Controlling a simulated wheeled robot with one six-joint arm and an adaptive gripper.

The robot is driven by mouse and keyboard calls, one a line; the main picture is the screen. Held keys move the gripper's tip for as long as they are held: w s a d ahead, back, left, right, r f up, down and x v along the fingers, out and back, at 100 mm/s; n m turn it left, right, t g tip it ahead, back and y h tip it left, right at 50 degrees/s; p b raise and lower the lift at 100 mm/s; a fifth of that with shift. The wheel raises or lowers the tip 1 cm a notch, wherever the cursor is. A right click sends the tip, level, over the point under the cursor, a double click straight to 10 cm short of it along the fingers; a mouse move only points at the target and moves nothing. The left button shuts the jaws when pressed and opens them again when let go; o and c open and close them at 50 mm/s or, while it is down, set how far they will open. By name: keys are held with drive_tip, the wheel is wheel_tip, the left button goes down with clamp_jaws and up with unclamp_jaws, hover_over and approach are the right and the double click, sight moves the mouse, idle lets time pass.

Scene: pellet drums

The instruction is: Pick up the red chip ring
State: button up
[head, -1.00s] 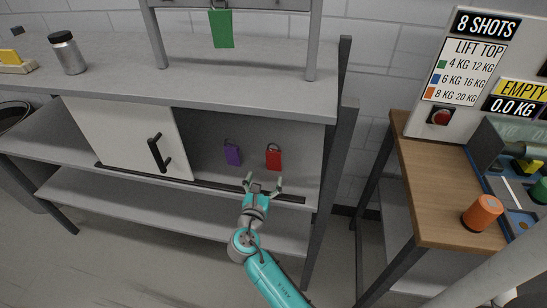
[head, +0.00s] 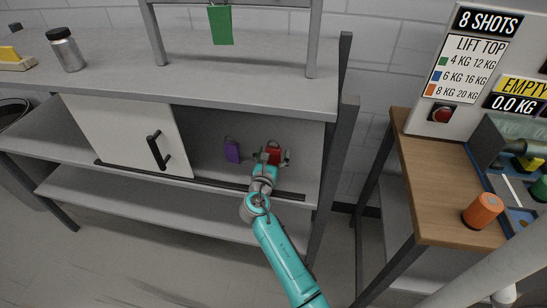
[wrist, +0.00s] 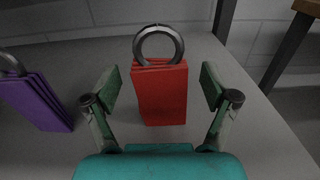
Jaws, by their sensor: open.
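The red chip ring (wrist: 160,92) stands upright on the shelf, a block of red chips with a grey metal ring through its top. It also shows in the head view (head: 273,154), partly hidden by my gripper. My gripper (wrist: 160,88) is open, with one finger on each side of the red chips and a visible gap on both sides. In the head view my gripper (head: 272,158) reaches into the open right part of the cabinet.
A purple chip ring (wrist: 36,100) stands just left of the red one, also in the head view (head: 232,151). A white sliding door (head: 125,135) covers the cabinet's left part. A green chip ring (head: 220,25) hangs above. A wooden-topped bench (head: 430,190) stands to the right.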

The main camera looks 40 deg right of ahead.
drive_tip(key=shift+w+d, duration=0.35)
drive_tip(key=shift+d, duration=0.1)
drive_tip(key=c, duration=1.3)
wheel_tip(320, 180, up, 10)
drive_tip(key=shift+r, duration=0.1)
